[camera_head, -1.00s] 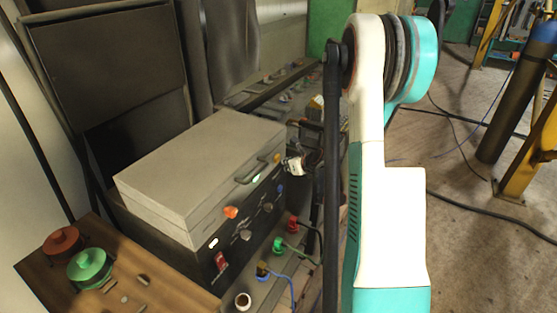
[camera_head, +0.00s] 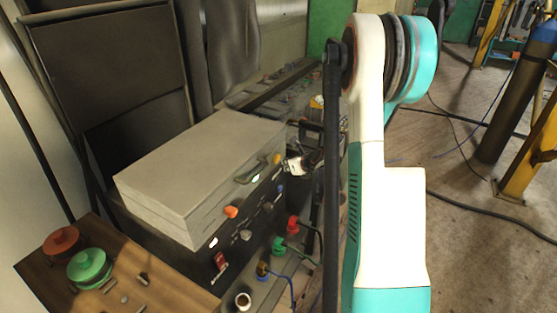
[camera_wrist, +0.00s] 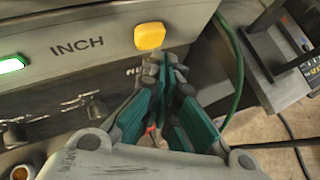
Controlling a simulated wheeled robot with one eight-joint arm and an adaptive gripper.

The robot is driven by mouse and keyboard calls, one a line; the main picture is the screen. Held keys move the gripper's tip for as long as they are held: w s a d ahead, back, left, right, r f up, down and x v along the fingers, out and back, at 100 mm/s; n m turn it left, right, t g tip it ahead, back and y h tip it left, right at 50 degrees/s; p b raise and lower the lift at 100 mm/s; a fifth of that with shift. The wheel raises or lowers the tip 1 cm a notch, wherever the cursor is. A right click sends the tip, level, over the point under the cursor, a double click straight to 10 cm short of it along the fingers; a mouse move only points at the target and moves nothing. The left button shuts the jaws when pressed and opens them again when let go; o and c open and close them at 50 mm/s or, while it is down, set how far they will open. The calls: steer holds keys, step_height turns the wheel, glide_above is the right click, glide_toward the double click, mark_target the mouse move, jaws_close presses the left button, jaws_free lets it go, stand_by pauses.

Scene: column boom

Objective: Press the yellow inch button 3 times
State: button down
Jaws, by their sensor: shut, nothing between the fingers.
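The yellow button (camera_wrist: 149,37) is a rounded square on the grey panel, right of the printed word INCH, in the wrist view. My gripper (camera_wrist: 164,62) is shut and empty. Its fingertips appear just below and to the right of the button, and the button's face is uncovered. I cannot tell whether they touch the panel. In the head view the yellow button (camera_head: 278,158) is a small patch at the far end of the box front, with my gripper (camera_head: 288,165) close beside it.
A lit green lamp (camera_wrist: 12,64) sits left of INCH. The grey box (camera_head: 200,165) has a handle (camera_head: 251,170), an orange knob (camera_head: 231,212) and a red switch (camera_head: 220,262). Cabled plugs, such as the green one (camera_head: 279,244), stand below. A wooden board (camera_head: 120,275) is at left.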

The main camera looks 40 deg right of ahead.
steer(key=shift+w+a, duration=0.15)
steer(key=shift+w, duration=0.15)
steer(key=shift+w+a, duration=0.2)
steer(key=shift+w, duration=0.3)
stand_by(0.8)
stand_by(0.3)
steer(key=shift+s+d+b, duration=0.35)
steer(key=shift+s+b, duration=0.1)
steer(key=shift+s, duration=0.4)
steer(key=s, duration=0.1)
steer(key=s+d, duration=0.1)
steer(key=s, duration=0.1)
steer(key=s+d+b, duration=0.1)
steer(key=shift+s, duration=0.35)
steer(key=shift+a, duration=0.1)
stand_by(1.6)
